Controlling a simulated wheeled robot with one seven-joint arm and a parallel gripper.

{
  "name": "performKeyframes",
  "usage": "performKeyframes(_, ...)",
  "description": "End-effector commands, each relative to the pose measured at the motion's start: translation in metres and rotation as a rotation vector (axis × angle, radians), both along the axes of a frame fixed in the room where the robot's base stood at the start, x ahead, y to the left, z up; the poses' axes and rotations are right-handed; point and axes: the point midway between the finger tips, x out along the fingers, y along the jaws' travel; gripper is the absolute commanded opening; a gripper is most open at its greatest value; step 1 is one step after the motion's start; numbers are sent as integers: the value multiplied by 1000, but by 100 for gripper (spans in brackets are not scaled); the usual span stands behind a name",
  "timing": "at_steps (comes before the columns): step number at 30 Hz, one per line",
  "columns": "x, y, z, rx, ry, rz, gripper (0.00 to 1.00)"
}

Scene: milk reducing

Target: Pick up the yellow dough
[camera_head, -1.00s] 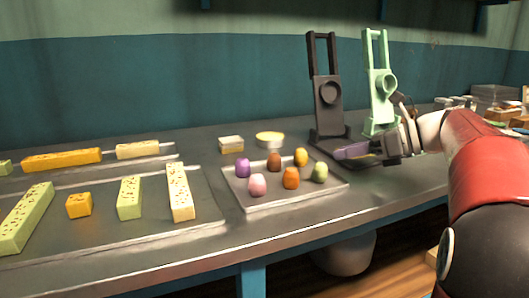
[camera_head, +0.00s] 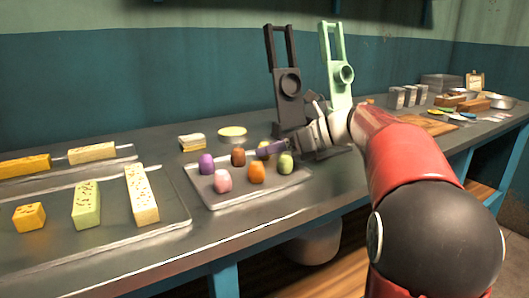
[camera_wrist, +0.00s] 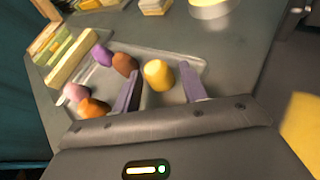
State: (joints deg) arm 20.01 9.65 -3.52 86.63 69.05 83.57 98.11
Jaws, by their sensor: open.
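The yellow dough (camera_wrist: 159,75) is a small rounded lump on the metal tray (camera_wrist: 205,62). In the wrist view it shows between the two purple fingers of my gripper (camera_wrist: 161,69), with a gap on each side. The fingers are apart and hold nothing. In the head view my gripper (camera_head: 268,149) is over the tray's back right part and mostly hides the yellow dough.
Brown (camera_head: 238,156), purple (camera_head: 206,163), pink (camera_head: 223,181), orange (camera_head: 257,173) and green (camera_head: 285,163) lumps share the tray. Black (camera_head: 289,85) and mint-green (camera_head: 341,72) presses stand behind. A left tray (camera_head: 175,223) holds several blocks.

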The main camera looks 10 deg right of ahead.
Motion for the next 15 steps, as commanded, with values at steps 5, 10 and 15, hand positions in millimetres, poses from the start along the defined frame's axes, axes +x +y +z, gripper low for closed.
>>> performKeyframes(5,0,0,0,0,0,0,28)
performKeyframes(10,0,0,0,0,0,0,9)
performKeyframes(15,0,0,0,0,0,0,9)
